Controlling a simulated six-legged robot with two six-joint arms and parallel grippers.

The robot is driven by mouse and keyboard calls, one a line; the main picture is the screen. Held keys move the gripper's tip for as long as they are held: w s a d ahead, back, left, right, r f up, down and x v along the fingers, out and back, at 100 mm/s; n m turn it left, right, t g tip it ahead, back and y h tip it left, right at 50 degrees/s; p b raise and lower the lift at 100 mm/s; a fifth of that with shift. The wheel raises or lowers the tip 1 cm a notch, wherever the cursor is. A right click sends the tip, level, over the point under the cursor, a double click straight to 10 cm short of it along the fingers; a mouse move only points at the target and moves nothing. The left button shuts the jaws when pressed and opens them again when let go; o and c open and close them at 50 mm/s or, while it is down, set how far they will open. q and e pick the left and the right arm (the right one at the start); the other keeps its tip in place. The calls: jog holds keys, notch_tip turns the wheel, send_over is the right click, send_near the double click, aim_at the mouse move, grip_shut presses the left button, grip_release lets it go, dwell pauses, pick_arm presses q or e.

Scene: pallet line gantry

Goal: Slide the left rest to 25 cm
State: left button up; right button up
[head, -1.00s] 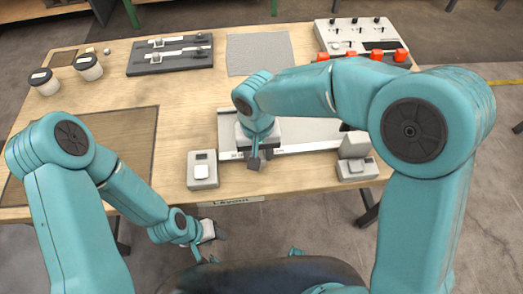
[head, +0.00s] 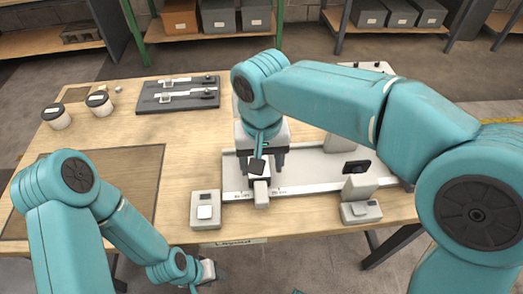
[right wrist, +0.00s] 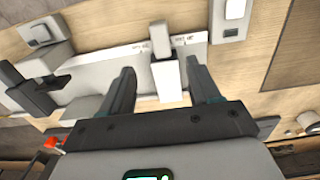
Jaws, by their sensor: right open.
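The left rest (head: 261,192) is a small pale block on the front edge of a light grey rail plate (head: 310,172). It sits between two printed scale marks, too small to read surely. In the right wrist view the left rest (right wrist: 166,72) stands between the fingers of my right gripper (right wrist: 162,75), which is open, with a gap on both sides. In the head view my right gripper (head: 266,162) is above and just behind the rest, partly hidden by its wrist. My left gripper (head: 207,270) hangs low in front of the table; its jaws are unclear.
A grey box with a white button (head: 205,209) stands left of the rail. Another block with a dark knob (head: 357,167) stands at right. A dark tray (head: 178,94) and two lidded jars (head: 56,116) are at the back left. Bare wood lies between.

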notch_tip(320, 180, up, 3)
jog(key=shift+f, duration=0.15)
dwell(0.6)
